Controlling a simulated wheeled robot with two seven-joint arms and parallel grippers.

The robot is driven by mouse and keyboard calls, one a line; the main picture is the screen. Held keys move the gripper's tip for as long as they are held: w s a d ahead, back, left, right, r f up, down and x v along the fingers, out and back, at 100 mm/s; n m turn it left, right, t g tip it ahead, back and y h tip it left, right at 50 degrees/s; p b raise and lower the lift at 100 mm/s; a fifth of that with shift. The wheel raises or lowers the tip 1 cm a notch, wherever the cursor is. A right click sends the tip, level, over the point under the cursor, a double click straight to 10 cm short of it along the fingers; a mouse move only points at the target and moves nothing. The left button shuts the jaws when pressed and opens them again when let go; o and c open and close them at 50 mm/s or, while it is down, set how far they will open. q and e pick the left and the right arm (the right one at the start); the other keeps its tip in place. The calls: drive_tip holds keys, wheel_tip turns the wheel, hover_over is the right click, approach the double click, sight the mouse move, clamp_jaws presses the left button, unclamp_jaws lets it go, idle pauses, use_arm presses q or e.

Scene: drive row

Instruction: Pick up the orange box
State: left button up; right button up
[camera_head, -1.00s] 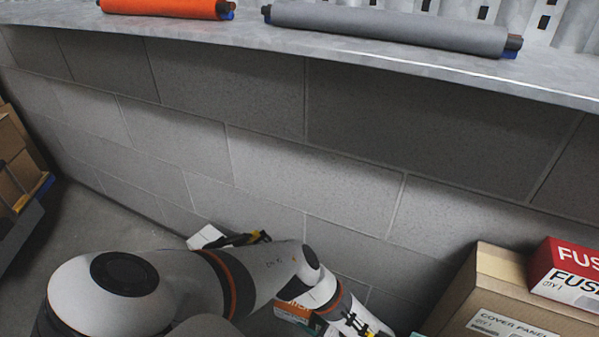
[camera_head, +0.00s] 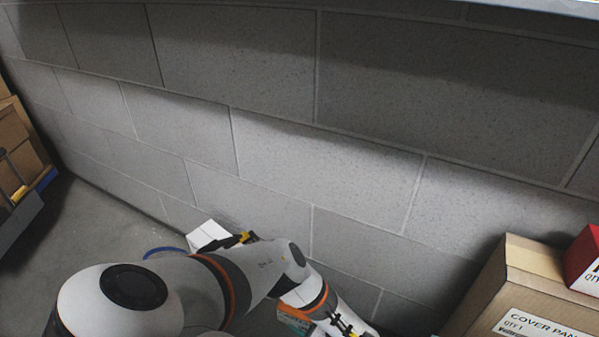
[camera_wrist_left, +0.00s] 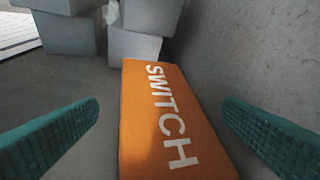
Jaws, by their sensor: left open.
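The orange box (camera_wrist_left: 165,120), marked SWITCH in white, fills the middle of the left wrist view. Its long side runs away from the camera. My left gripper (camera_wrist_left: 160,108) is open, with one teal finger on each side of the box. Gaps show between the box and both fingers in this view, and I see no contact. In the head view a small orange patch of the box (camera_head: 293,318) shows at the bottom, mostly hidden by my left arm. The fingertips are not clear there. My right gripper is not in view.
A grey block wall (camera_head: 300,160) runs behind the arm. Pale boxes (camera_wrist_left: 138,40) stand beyond the orange box. A cardboard carton (camera_head: 520,300) and a red box (camera_head: 585,262) are at the lower right. Brown boxes (camera_head: 20,160) stand at the far left, with bare floor (camera_head: 85,235) nearby.

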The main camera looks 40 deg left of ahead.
use_arm(q)
drive_tip(key=shift+a+f, duration=0.15)
drive_tip(key=shift+a, duration=0.15)
drive_tip(key=shift+c, duration=0.3)
drive_tip(key=c, duration=1.1)
